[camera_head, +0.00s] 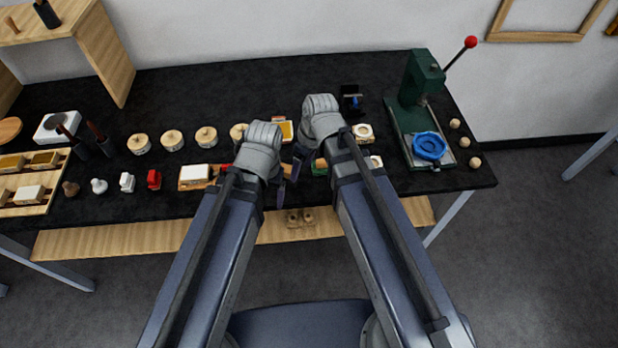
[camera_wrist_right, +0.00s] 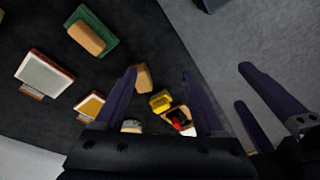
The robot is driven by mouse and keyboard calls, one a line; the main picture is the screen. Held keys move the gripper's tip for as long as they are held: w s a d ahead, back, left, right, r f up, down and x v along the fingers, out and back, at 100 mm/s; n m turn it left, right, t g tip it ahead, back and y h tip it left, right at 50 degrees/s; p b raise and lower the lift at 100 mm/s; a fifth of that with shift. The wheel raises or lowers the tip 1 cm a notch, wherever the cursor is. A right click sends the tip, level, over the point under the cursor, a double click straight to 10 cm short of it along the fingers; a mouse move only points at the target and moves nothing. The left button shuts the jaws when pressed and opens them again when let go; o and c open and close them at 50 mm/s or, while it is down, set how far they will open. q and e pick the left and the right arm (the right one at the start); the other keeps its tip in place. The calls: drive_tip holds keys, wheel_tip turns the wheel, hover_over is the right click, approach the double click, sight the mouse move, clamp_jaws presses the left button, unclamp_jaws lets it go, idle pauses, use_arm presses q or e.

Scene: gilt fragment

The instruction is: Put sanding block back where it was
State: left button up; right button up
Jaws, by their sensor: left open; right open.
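My right gripper (camera_wrist_right: 160,76) is open in the right wrist view, its dark fingers apart over the black table. A small plain wooden block (camera_wrist_right: 145,78) lies beside its left fingertip in that view; I cannot tell whether they touch. A wooden block on a green base (camera_wrist_right: 90,36) lies farther off, at upper left; I cannot tell which one is the sanding block. In the head view my right gripper (camera_head: 299,163) is mostly hidden by its wrist. My left gripper (camera_head: 282,182) is lower, near the table's front edge; its open fingers (camera_wrist_right: 258,105) also show in the right wrist view.
The black tabletop (camera_head: 240,85) holds several round wooden-lidded pots (camera_head: 172,140) and small figures. A green press (camera_head: 420,85) with a blue ring (camera_head: 429,146) stands at right. A tray (camera_head: 45,205) lies at far left. The table's back strip is mostly clear.

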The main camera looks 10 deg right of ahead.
drive_tip(key=s+d+m+g+h, duration=0.1)
drive_tip(key=s+m+h, duration=0.2)
drive_tip(key=s+m, duration=0.3)
drive_tip(key=shift+s+d+h, duration=0.3)
drive_tip(key=shift+s+d, duration=0.1)
drive_tip(key=shift+s, duration=0.85)
drive_tip(key=shift+f, duration=0.1)
